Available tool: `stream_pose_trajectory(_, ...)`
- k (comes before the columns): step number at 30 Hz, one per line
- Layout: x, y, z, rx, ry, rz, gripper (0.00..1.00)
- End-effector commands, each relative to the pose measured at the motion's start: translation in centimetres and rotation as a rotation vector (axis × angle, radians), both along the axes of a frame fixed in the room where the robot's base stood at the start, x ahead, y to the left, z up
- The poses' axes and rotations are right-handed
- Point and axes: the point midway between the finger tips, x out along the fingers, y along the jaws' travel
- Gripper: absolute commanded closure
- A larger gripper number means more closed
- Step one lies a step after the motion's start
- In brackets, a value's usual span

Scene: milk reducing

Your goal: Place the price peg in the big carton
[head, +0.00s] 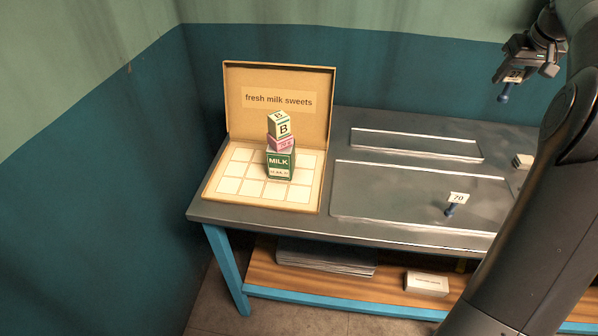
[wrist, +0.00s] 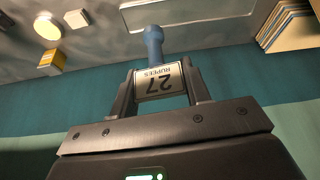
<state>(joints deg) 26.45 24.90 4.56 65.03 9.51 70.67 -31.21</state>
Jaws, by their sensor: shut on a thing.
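My gripper (head: 522,68) is shut on a price peg and holds it in the air above the back right of the table. The peg has a blue stem (head: 504,94) and a white card reading "27 RUPEES" (wrist: 159,82). In the wrist view the card sits between the two fingers, and the stem points away from my gripper (wrist: 160,92). The big carton (head: 211,190) stands open at the left end of the table. Its upright lid reads "fresh milk sweets". A stack of a green "MILK" block (head: 280,165), a pink block and a "B" block stands inside it.
A second peg with a "70" card (head: 457,198) stands on the large metal tray (head: 375,180). A narrower tray (head: 415,144) lies behind it. A small pale block (head: 522,161) is at the right, partly hidden by my arm. A shelf below holds flat sheets (head: 325,260) and a white box (head: 426,284).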

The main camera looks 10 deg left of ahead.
Motion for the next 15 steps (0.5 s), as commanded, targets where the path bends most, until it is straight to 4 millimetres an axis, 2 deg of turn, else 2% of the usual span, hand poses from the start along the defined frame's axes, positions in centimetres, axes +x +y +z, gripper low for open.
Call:
stream_pose_trajectory(8,2.1,5.6,0.2,0.0,0.002,0.059,0.79)
stream_pose_trajectory(11,3.1,8.7,0.2,0.001,0.003,0.088,0.79)
stream_pose_trajectory(15,4.5,14.5,0.2,0.001,0.004,0.145,0.79)
